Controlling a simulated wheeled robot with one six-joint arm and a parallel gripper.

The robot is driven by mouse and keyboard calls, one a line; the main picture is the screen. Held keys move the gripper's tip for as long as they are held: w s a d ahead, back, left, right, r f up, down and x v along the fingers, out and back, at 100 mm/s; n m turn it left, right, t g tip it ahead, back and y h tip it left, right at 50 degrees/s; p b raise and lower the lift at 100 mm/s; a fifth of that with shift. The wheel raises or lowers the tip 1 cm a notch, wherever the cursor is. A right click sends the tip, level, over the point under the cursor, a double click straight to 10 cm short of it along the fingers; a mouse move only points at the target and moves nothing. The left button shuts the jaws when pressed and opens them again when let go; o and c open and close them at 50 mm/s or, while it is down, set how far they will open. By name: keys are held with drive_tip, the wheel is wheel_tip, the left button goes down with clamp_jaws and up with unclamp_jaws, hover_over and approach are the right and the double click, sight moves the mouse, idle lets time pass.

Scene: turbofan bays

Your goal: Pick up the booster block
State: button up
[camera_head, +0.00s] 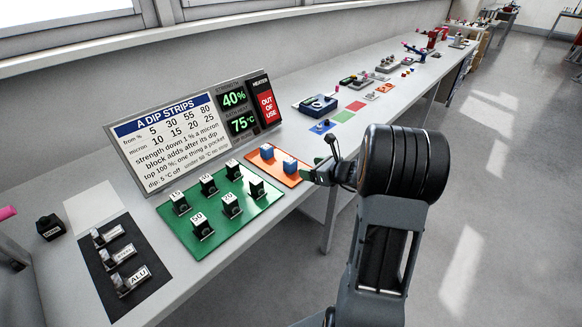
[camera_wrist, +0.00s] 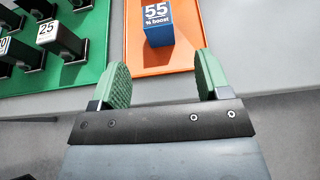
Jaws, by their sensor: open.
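A blue block marked "55 % boost" (camera_wrist: 157,24) stands upright on an orange mat (camera_wrist: 180,61) in the wrist view. Two blue blocks show on this mat in the head view: one farther back (camera_head: 266,152) and one nearer the bench's front edge (camera_head: 290,166). Their labels cannot be read there. My gripper (camera_wrist: 162,78) is open and empty, its green fingers apart. The 55 block stands ahead of the fingertips, not between them. In the head view my gripper (camera_head: 311,175) is close to the front blue block, at the mat's right end.
A green tray (camera_head: 212,240) with several dark numbered blocks lies left of the orange mat. A sign board (camera_head: 170,140) and a display reading 40% and 75°C (camera_head: 240,110) stand behind. A blue device (camera_head: 317,104) sits farther along the bench.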

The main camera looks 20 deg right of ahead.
sight(289, 169)
drive_tip(key=p+x, duration=0.1)
drive_tip(key=x, duration=1)
drive_tip(key=shift+w+a+r, duration=0.1)
drive_tip(key=shift+r, duration=0.05)
drive_tip(key=c, duration=1)
